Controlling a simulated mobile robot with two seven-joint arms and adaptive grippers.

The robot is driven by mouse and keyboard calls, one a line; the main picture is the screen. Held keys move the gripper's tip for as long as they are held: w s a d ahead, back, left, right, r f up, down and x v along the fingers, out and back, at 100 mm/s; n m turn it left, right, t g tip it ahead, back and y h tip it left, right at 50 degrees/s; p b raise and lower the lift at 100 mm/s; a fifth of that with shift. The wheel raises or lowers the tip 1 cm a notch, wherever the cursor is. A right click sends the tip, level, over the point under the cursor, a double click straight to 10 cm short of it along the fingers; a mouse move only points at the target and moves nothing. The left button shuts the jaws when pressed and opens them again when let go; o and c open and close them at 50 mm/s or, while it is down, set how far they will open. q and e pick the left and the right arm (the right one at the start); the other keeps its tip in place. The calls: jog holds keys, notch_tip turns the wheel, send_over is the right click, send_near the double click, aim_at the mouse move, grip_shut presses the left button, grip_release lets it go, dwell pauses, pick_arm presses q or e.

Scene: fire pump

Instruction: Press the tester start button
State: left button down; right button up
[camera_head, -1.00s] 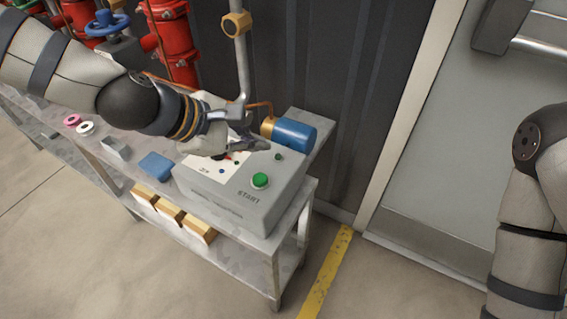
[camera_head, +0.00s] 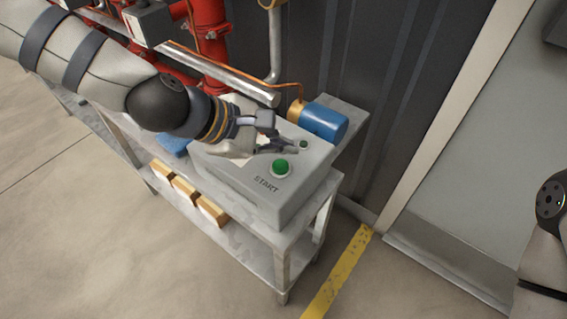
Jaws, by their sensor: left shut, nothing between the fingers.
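The tester (camera_head: 246,186) is a grey box on the metal bench, with "START" lettered on its sloped top. The green start button (camera_head: 281,166) stands up from a pale ring beside that lettering. A smaller green indicator (camera_head: 303,144) sits farther back on the box. My left gripper (camera_head: 294,148) is above the tester top, shut and empty, its tips pointing right, just behind the start button and close to the small indicator. It appears apart from the start button; its exact height is hard to judge. My right gripper is out of view; only part of that arm shows.
Red pipes (camera_head: 212,45) and a grey pipe run behind the bench (camera_head: 283,256). Wooden blocks (camera_head: 184,190) lie on the lower shelf. A blue item (camera_head: 174,146) is left of the tester.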

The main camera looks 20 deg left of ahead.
aim_at(282, 168)
pick_arm(q)
jog(key=shift+f+b, duration=0.3)
jog(key=shift+f, duration=0.75)
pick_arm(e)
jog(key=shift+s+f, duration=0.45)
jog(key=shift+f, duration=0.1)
pick_arm(q)
jog(key=shift+f, duration=0.4)
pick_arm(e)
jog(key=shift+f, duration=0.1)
pick_arm(q)
jog(key=shift+f+b, duration=0.3)
jog(key=shift+f, duration=0.25)
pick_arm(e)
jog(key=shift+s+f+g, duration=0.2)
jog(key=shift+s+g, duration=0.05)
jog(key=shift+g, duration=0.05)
pick_arm(q)
jog(key=shift+r, duration=0.1)
dwell(0.4)
jog(key=shift+r+p, duration=0.65)
jog(key=shift+r, duration=0.25)
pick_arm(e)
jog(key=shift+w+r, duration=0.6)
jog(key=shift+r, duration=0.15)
